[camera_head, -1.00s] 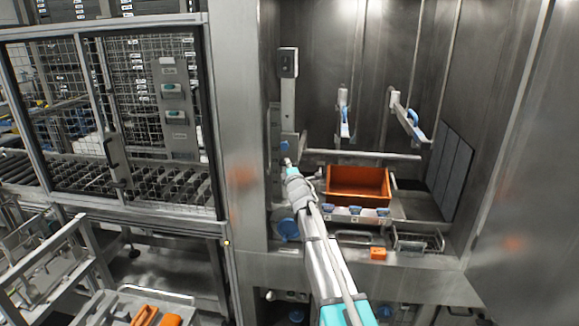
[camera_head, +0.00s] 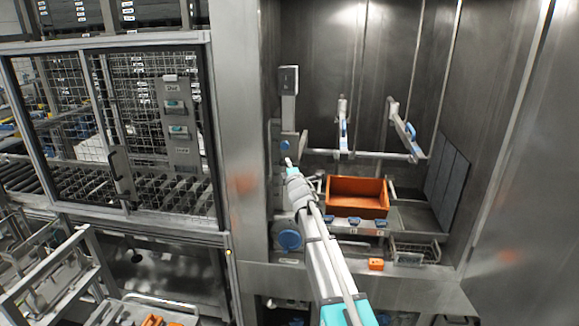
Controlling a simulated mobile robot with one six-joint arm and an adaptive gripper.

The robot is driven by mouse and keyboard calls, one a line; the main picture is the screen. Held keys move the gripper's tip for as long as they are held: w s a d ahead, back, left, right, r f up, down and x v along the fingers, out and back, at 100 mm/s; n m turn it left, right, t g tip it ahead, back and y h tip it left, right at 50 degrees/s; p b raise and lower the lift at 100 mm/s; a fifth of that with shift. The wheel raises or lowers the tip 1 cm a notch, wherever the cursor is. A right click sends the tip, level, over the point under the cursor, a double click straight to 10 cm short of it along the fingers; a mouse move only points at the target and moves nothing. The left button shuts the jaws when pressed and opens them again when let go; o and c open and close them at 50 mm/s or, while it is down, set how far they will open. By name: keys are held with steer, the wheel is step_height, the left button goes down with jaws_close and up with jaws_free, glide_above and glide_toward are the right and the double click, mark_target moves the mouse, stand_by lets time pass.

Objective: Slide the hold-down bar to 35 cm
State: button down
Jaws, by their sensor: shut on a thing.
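The hold-down bar (camera_head: 370,154) is a grey horizontal bar across the stainless bay, above an orange bin (camera_head: 357,197). Its left end meets a carriage with a blue knob (camera_head: 285,145) on an upright column (camera_head: 289,108). My gripper (camera_head: 289,162) is at the bar's left end, just below the blue knob, and looks shut on the bar's grip there. The jaws are small and the gripped part is mostly hidden by my gripper and arm. I cannot read any height scale.
Two arms with blue parts (camera_head: 343,130) (camera_head: 403,127) hang at the back of the bay. Blue-topped pieces, a wire basket (camera_head: 410,253) and a small orange block (camera_head: 376,264) line the front ledge. A mesh guard stands left, a steel wall right.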

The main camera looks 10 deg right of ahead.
mark_target(288, 156)
steer(key=shift+r+p, duration=1.2)
steer(key=shift+r, duration=0.4)
steer(key=shift+w, duration=0.2)
steer(key=c, duration=0.6)
jaws_free()
steer(key=shift+s+r, duration=0.1)
steer(key=shift+s, duration=0.05)
steer(key=shift+c, duration=0.2)
steer(key=shift+s, duration=0.1)
